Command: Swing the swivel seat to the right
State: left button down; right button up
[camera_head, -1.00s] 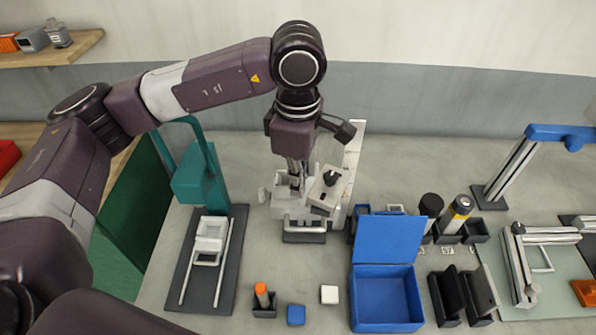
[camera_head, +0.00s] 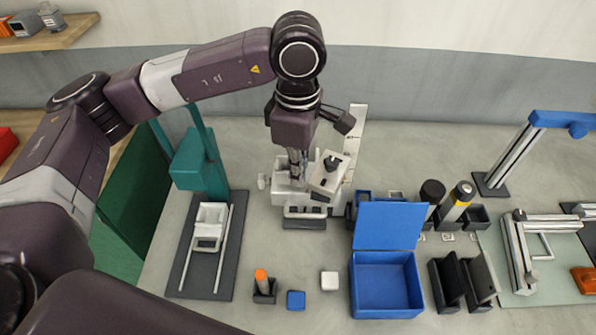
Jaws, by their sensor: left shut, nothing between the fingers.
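A pale grey fixture (camera_head: 283,197) stands at the back middle of the table. A tilted light block with a black knob (camera_head: 328,178) sits at its right side; I take this to be part of the swivel seat, but cannot tell for certain. My left gripper (camera_head: 297,172) points down into the fixture, just left of the block. Its fingers are shut and empty. The fingertips are partly lost against the fixture, so I cannot tell whether they touch it. My right gripper is out of view.
A teal stand (camera_head: 200,165) with a dark base is to the left. In front are an orange-topped holder (camera_head: 263,285), a blue cube (camera_head: 296,300), a white cube (camera_head: 329,281) and an open blue box (camera_head: 387,312). Black holders (camera_head: 450,285) stand right of the box.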

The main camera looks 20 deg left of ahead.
aim_at(314, 184)
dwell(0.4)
pick_arm(q)
jog(key=shift+d, duration=0.1)
jog(key=shift+d, duration=0.95)
jog(key=shift+d+b, duration=0.4)
jog(key=shift+d, duration=0.15)
jog(key=a+b, duration=0.1)
jog(key=a, duration=0.1)
jog(key=shift+a, duration=0.3)
